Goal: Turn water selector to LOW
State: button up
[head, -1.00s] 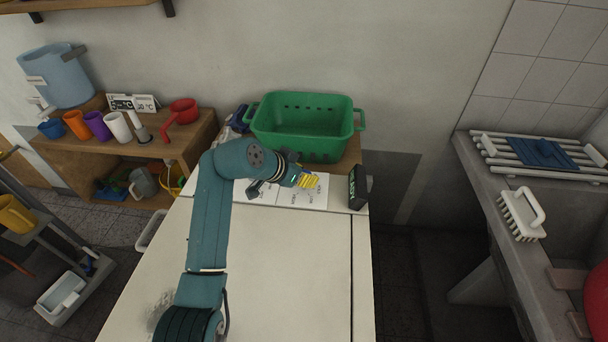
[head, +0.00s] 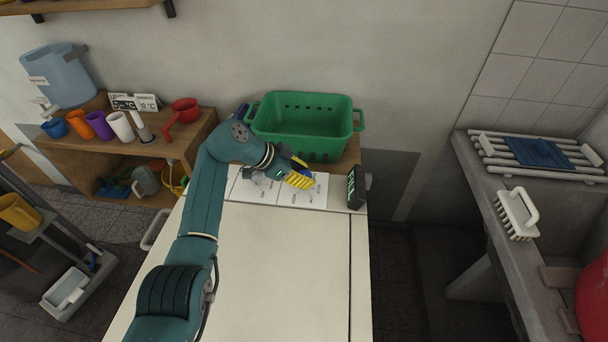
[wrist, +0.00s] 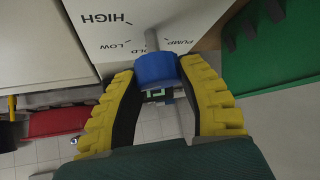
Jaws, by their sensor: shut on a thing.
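A blue knob (wrist: 155,70) on a grey stem sits between the two yellow fingers of my gripper (wrist: 158,72) in the wrist view. The fingers are shut on it near their tips. In the head view my gripper (head: 300,173) is at the white control panel (head: 314,196), with a bit of the blue knob (head: 307,174) showing behind the fingers. The panel in the wrist view (wrist: 103,30) reads HIGH, LOW and PUMP, plus a partly hidden word ending in OLD. I cannot tell which mark the knob points at.
A green basket (head: 304,147) stands right behind the panel, close to my gripper. A small dark display box (head: 356,187) stands at the panel's right end. The white machine top (head: 285,260) in front is clear. A wooden bench (head: 125,150) with cups is at the left.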

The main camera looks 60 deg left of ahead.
jog(key=o, duration=1.2)
jog(key=shift+f, duration=0.15)
jog(key=shift+s+a+r, duration=0.1)
jog(key=shift+s+r, duration=0.15)
jog(key=shift+r, duration=0.15)
jog(key=d+v, duration=0.1)
jog(key=v, duration=1)
jog(key=shift+a, duration=0.45)
